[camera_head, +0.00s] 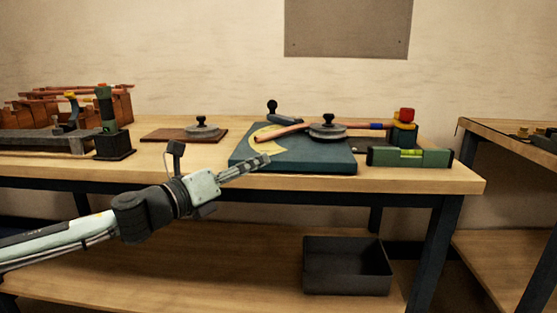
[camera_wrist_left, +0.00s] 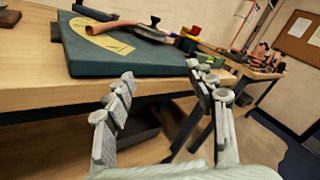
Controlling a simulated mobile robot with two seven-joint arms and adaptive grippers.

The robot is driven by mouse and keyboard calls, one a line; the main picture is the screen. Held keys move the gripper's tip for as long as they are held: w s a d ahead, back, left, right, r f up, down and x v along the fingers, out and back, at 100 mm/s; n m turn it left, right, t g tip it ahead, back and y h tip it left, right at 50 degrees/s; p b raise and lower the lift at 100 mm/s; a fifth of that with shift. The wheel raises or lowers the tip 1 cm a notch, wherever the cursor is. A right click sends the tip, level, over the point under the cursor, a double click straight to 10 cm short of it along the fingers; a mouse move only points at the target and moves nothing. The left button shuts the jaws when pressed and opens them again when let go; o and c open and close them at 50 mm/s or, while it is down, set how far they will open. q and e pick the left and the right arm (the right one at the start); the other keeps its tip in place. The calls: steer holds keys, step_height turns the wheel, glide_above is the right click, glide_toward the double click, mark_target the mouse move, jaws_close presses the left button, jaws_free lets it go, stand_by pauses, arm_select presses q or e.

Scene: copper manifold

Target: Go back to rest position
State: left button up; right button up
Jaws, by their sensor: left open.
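My left gripper (camera_head: 245,168) reaches in from the left in the head view, in front of the workbench's front edge, near the lower left corner of the dark green block. In the left wrist view its two fingers (camera_wrist_left: 165,100) are spread apart with nothing between them. The dark green block (camera_head: 300,160) carries a yellow curved template (camera_head: 268,150), a copper pipe (camera_head: 280,131) and a grey round weight with a black knob (camera_head: 328,130). The block also shows in the left wrist view (camera_wrist_left: 130,60), beyond the fingers. My right gripper is not in view.
The wooden workbench (camera_head: 420,182) has a green level (camera_head: 410,157) at right. Another weight (camera_head: 201,129) sits on a brown board (camera_head: 160,136). A black stand with a green top (camera_head: 105,110) and copper pipework (camera_head: 90,92) stand left. A dark bin (camera_head: 345,275) is on the lower shelf.

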arm_select(q)
steer(key=s+a+f+n+g+y, duration=0.1)
steer(key=s+a+f+n+y, duration=0.2)
steer(key=f+n, duration=0.6)
steer(key=s+a+f+n+y, duration=0.2)
steer(key=f+n+y, duration=0.2)
steer(key=f+n, duration=0.5)
steer(key=s+a+f+n+g+y, duration=0.1)
steer(key=s+a+f+n+y, duration=0.2)
steer(key=f+n, duration=0.6)
steer(key=s+a+f+n+g+y, duration=0.1)
steer(key=s+a+f+n+g, duration=0.3)
steer(key=s+f, duration=0.7)
steer(key=s+a+f+n+g+y, duration=0.2)
steer(key=s+a+f+n+g, duration=0.3)
steer(key=s+a+f, duration=0.3)
steer(key=shift+s+a+f, duration=0.3)
steer(key=shift+s+f, duration=1.95)
steer(key=shift+s, duration=1.7)
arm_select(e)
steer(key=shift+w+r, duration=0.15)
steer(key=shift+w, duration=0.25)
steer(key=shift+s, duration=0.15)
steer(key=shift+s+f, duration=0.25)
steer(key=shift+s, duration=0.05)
